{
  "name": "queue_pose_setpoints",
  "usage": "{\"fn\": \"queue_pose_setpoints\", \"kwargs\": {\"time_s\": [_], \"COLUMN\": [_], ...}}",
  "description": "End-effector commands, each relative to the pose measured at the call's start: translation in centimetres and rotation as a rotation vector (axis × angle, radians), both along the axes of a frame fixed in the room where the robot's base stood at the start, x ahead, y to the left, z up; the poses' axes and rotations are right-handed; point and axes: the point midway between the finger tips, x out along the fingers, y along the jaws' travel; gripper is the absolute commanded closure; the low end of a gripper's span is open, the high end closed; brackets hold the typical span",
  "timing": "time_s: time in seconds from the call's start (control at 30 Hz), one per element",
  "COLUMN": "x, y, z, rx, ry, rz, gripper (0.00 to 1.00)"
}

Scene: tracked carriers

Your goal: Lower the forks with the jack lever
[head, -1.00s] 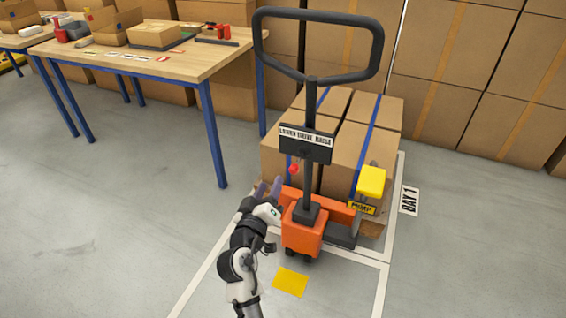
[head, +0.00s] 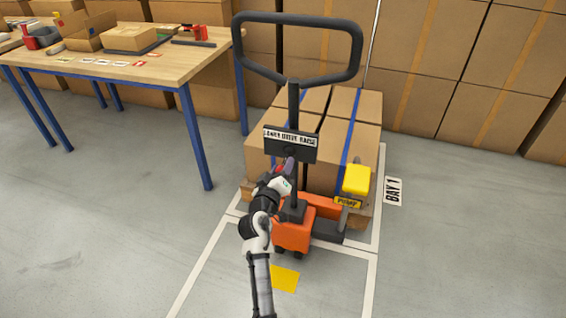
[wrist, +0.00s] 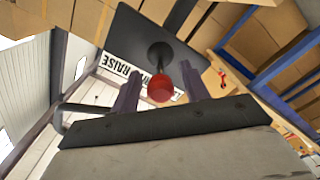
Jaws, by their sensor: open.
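The pallet jack has an orange body (head: 293,236), a dark upright column and a black loop handle (head: 297,80). Its dark control plate (head: 290,146) is labelled LOWER DRIVE RAISE. The jack lever ends in a red knob, which the wrist view shows up close (wrist: 160,90). My gripper (head: 287,166) is open just below the plate, with its two fingers (wrist: 160,74) on either side of the knob. I cannot tell whether they touch it. In the head view my gripper mostly hides the knob. The forks are hidden under the loaded pallet.
Cartons with blue straps (head: 349,110) stand on the pallet behind the jack. A yellow PUMP pedal (head: 356,180) is at its right. A workbench (head: 150,66) stands at the left. A yellow floor patch (head: 284,279) lies in front; grey floor is clear on both sides.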

Motion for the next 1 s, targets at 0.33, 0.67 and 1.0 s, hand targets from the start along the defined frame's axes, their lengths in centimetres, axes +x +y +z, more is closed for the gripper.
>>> {"fn": "queue_pose_setpoints", "kwargs": {"time_s": [0.33, 0.67, 1.0], "x": [1.55, 1.51, 1.5], "y": [-0.48, -0.46, -0.44], "z": [-0.04, -0.02, -0.02], "rx": [0.0, 0.0, 0.0], "ry": [0.0, 0.0, 0.0], "rz": [0.001, 0.001, 0.001], "gripper": [0.55, 0.79, 1.0]}}
